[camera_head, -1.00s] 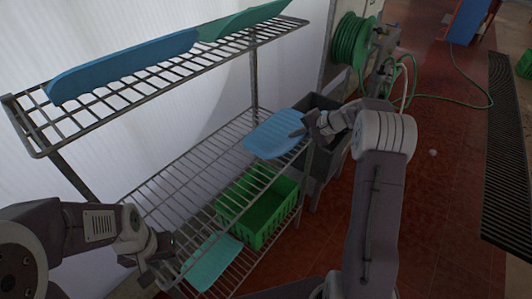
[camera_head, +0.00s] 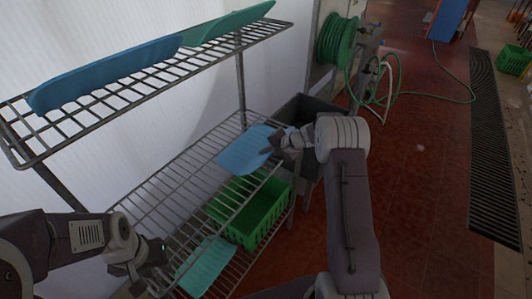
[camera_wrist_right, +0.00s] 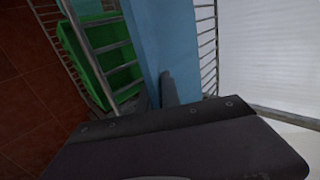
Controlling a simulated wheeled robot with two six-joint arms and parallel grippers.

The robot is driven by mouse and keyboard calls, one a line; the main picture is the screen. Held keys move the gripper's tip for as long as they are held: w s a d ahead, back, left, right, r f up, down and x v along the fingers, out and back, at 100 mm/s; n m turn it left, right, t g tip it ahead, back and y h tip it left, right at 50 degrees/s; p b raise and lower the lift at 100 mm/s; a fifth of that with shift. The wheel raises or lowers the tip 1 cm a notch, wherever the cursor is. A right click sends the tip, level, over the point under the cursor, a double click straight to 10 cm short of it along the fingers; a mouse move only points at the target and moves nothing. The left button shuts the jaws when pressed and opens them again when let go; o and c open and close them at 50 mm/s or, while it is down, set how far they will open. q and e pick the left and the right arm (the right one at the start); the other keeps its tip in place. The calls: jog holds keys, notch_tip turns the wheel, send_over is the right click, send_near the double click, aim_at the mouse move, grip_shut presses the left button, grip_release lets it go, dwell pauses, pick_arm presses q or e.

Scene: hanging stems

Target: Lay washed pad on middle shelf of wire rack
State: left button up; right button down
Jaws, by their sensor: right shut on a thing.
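A light blue pad (camera_head: 246,150) is at the right end of the wire rack's middle shelf (camera_head: 165,190), flat or nearly so; I cannot tell if it touches the wires. My right gripper (camera_head: 270,147) is shut on the pad's near right edge. In the right wrist view the pad (camera_wrist_right: 157,45) runs away from the finger (camera_wrist_right: 168,88), with shelf wires on both sides. My left gripper (camera_head: 148,277) is empty near the rack's front left; its fingers are too small and dark to judge.
A blue pad (camera_head: 105,75) and a green pad (camera_head: 228,24) lie on the top shelf. Below are a green crate (camera_head: 262,215) and a teal pad (camera_head: 205,267). A grey sink (camera_head: 300,108) and green hose reel (camera_head: 337,40) stand behind right. The middle shelf's left part is clear.

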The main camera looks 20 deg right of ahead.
jog(key=shift+f, duration=0.2)
jog(key=c, duration=1.6)
grip_release()
jog(key=shift+o, duration=0.2)
jog(key=shift+r, duration=0.1)
jog(key=shift+r, duration=0.25)
jog(key=shift+s+d+r, duration=0.2)
jog(key=shift+s+d, duration=0.05)
jog(key=v, duration=1.1)
jog(key=s+a+f+n+g+h, duration=0.1)
jog(key=s+a+f+n+g, duration=0.1)
jog(key=s, duration=0.7)
jog(key=s+a+f+n+g+h, duration=0.2)
jog(key=s+a+n, duration=0.2)
jog(key=s, duration=0.4)
jog(key=s+a+f+n+g+h, duration=0.1)
jog(key=s+a+f+n+h, duration=0.1)
jog(key=s, duration=0.7)
jog(key=shift+s+a+f+n+g+b, duration=0.3)
jog(key=shift+a+f+n+g+b, duration=0.25)
jog(key=shift+n, duration=0.55)
